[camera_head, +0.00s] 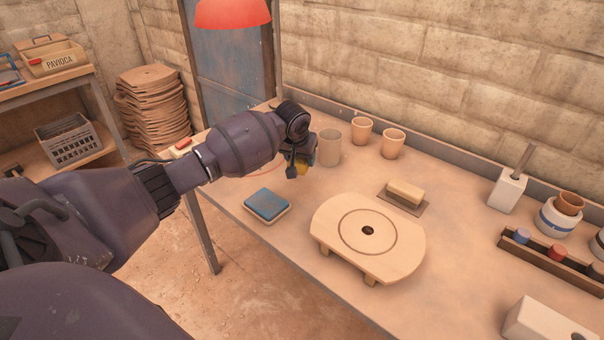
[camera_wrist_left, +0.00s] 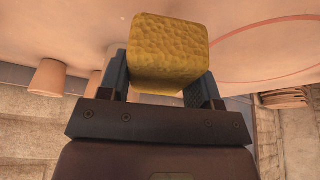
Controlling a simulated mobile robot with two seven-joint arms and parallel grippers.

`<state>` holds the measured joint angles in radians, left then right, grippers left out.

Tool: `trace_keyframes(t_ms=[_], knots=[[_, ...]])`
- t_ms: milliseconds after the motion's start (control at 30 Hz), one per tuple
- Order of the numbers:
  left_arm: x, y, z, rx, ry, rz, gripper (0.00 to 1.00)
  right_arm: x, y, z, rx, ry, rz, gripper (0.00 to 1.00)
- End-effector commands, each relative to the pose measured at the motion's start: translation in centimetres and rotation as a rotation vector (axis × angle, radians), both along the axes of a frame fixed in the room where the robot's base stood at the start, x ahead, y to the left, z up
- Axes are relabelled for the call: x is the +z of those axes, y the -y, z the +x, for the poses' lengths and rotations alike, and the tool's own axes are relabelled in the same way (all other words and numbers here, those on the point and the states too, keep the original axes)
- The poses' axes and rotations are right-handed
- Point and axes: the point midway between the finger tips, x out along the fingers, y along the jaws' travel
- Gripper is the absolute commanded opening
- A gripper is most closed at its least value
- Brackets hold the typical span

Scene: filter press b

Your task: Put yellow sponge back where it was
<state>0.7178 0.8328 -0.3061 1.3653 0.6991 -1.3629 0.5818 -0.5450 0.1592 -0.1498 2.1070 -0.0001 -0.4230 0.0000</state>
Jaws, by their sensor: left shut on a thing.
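The yellow sponge (camera_wrist_left: 168,50) is held between the two fingers of my left gripper (camera_wrist_left: 163,82) in the left wrist view. The gripper is over the far left part of the table. Part of a reddish ring outline on the table (camera_wrist_left: 268,42) shows next to the sponge in the left wrist view. I cannot tell whether the sponge touches the table. My right gripper is not in view.
A grey-brown cup (camera_head: 328,148) stands just right of my left gripper, with two clay cups (camera_head: 362,131) behind it. A blue-topped pad (camera_head: 267,205), a round wooden board (camera_head: 335,249) and a tan block on a plate (camera_head: 405,193) lie nearer. A red lamp (camera_head: 232,13) hangs above.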

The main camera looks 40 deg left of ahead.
Motion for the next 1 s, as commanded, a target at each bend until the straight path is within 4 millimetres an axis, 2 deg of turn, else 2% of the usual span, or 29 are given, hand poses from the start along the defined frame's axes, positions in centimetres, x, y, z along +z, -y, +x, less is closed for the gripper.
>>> trace_keyframes(t_ms=[167,433,633,867,900,1000], knots=[[-1.5,0.0,0.0,0.000,-0.003,0.000,0.36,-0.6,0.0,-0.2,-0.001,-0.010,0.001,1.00],[-5.7,0.0,-0.1,-0.001,-0.005,0.000,0.36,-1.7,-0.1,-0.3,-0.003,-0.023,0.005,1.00],[-5.6,0.0,0.0,0.000,0.001,-0.001,0.36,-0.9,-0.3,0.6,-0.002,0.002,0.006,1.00],[-5.8,0.0,0.0,0.001,0.001,-0.001,0.36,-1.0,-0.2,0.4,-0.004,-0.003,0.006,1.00],[-5.9,0.0,0.0,0.001,0.001,-0.001,0.59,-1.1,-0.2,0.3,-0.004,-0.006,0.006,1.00],[-5.9,0.0,0.0,0.000,0.001,0.000,0.75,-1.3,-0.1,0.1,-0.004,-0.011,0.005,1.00]])
